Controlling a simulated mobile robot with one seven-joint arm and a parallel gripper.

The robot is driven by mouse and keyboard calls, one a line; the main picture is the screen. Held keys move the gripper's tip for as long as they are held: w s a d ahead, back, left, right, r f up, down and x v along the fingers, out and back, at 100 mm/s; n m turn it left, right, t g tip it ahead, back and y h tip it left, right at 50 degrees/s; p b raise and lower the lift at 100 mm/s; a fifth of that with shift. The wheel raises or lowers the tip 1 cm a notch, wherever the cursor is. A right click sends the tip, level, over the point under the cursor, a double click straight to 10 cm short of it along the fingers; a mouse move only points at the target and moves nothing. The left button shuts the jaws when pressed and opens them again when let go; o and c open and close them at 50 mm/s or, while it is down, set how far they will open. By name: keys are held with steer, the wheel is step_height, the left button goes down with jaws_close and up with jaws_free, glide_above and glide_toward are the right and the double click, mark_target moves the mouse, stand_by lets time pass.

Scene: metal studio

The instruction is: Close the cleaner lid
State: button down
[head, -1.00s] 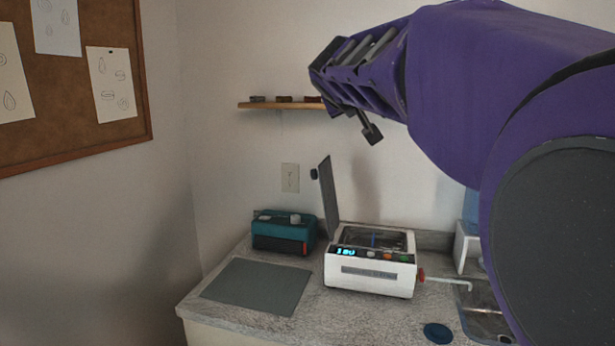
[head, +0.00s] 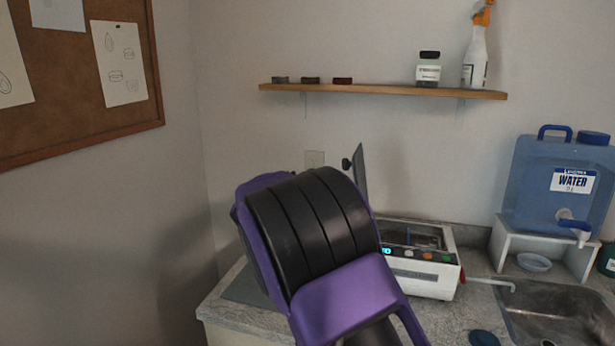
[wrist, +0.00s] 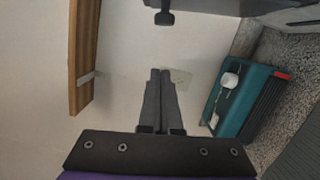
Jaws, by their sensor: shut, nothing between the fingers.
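The white cleaner (head: 420,275) sits on the counter with its lid (head: 361,178) standing up, open, at its left side. A dark knob (head: 346,163) sticks out from the lid's left face. In the wrist view the knob (wrist: 164,17) hangs from the lid (wrist: 215,6) at the top edge. My gripper (wrist: 160,72) is shut and empty, its fingertips pointing toward the knob with a visible gap in the picture. In the head view my arm hides the gripper and the cleaner's left front.
A teal box (wrist: 238,102) stands on the counter near my gripper. A wooden shelf (head: 380,90) with jars and a spray bottle (head: 475,55) is on the wall. A water container (head: 560,180) and sink (head: 555,310) are at right. A grey mat (head: 245,285) is partly covered.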

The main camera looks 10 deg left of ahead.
steer(key=w+d+p, duration=0.1)
steer(key=w+d, duration=0.4)
steer(key=d, duration=0.1)
steer(key=shift+r, duration=0.4)
steer(key=shift+d, duration=0.15)
